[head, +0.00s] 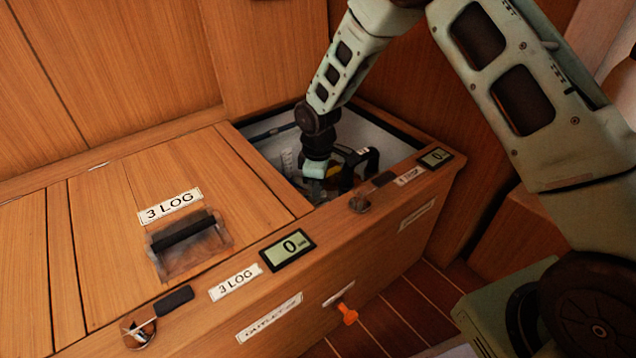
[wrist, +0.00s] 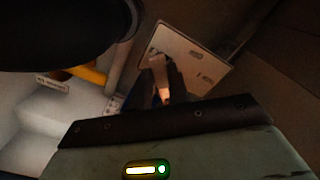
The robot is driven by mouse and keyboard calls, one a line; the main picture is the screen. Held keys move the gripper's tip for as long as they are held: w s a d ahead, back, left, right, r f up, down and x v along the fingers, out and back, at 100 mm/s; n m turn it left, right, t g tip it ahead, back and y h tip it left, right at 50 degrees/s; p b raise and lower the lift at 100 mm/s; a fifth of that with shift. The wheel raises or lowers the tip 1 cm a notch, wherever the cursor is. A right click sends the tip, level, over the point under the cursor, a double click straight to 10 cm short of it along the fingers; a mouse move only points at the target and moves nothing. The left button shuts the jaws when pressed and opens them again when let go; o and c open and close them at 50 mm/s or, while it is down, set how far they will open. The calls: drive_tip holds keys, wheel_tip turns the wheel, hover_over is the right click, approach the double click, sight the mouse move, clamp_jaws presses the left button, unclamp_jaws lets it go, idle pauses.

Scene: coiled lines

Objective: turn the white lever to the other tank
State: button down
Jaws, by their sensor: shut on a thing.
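My gripper (head: 350,172) reaches down into the open compartment of the wooden locker. In the wrist view the dark fingers (wrist: 172,88) are close around a pale lever (wrist: 159,76), which looks like the white lever, tinted warm by the light. The gripper is shut on it. The lever stands in front of a light plate (wrist: 205,62) with small markings too small to read. The lever's base and pivot are partly hidden by the fingers. In the head view my arm and gripper hide the lever.
In the wrist view a yellow pipe (wrist: 88,74) and a large dark round shape (wrist: 60,30) are near. Wooden lids labelled 3 LOG (head: 171,206) lie left. An orange-handled valve (head: 347,314) sticks out of the locker's front.

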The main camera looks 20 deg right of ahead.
sight(310, 194)
drive_tip(key=m+p, duration=0.1)
drive_tip(key=s+m+p, duration=0.1)
drive_tip(key=p, duration=0.1)
drive_tip(key=shift+a+r, duration=0.35)
drive_tip(key=m+p, duration=0.1)
drive_tip(key=p, duration=0.1)
drive_tip(key=s+a+m+p, duration=0.1)
drive_tip(key=shift+m+p, duration=0.4)
drive_tip(key=m+p, duration=0.1)
drive_tip(key=a+m+p, duration=0.1)
drive_tip(key=m+p, duration=0.1)
drive_tip(key=shift+s+a+f, duration=0.1)
drive_tip(key=shift+s+f, duration=0.05)
drive_tip(key=shift+s, duration=0.15)
drive_tip(key=shift+s+a+f+m+p, duration=0.15)
drive_tip(key=shift+a+m+p, duration=0.3)
drive_tip(key=shift+m+p, duration=0.5)
drive_tip(key=c, duration=1.3)
unclamp_jaws()
